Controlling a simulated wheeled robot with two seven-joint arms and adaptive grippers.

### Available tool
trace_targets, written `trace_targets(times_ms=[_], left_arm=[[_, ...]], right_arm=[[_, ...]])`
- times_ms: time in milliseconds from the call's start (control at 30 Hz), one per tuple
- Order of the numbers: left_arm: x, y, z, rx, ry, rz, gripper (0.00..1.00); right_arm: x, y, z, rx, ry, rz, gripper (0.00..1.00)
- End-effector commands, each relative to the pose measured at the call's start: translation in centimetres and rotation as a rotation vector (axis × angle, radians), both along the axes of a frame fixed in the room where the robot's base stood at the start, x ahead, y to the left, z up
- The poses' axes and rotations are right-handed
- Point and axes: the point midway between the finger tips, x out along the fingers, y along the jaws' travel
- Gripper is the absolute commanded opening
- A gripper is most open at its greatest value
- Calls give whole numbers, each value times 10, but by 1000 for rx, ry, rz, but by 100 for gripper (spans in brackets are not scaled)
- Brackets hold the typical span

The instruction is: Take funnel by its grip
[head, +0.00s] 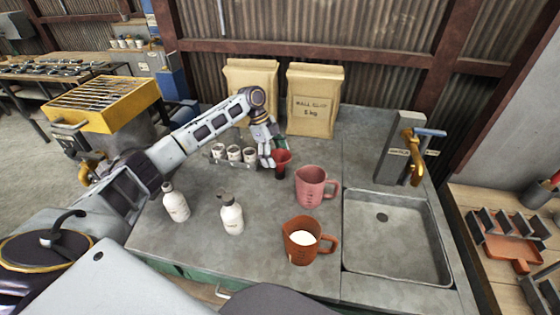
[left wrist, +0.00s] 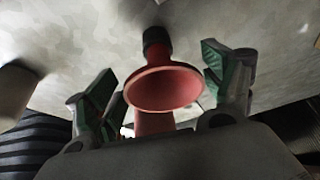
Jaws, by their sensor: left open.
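The red funnel (head: 281,158) stands on the grey worktop, just right of the row of small cups. In the left wrist view the funnel (left wrist: 165,90) shows its wide mouth towards the camera, with a dark narrow end (left wrist: 156,40) beyond it. My left gripper (head: 271,153) is right at the funnel, with its jaws apart. In the left wrist view the open fingers of my left gripper (left wrist: 158,66) stand on either side of the funnel, with gaps on both sides. A reddish part shows below the mouth, partly hidden by the gripper body. My right gripper is not in view.
A rack of small cups (head: 233,154) stands close left of the gripper. A pink jug (head: 315,187) and an orange jug (head: 302,241) with white contents stand nearer. Two white bottles (head: 175,203) stand front left. Two paper bags (head: 315,100) stand behind; the sink (head: 395,235) is right.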

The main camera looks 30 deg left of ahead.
Motion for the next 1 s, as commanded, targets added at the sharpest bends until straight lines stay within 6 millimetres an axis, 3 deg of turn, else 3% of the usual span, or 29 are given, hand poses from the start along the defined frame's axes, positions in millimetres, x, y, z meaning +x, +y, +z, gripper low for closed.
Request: trace_targets(times_ms=[300,833,1000], left_arm=[[0,-12,-29,0,1,0,82],[0,-13,-31,0,0,0,82],[0,-13,-31,0,0,0,60]], right_arm=[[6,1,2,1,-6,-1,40],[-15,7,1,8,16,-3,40],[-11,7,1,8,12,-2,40]])
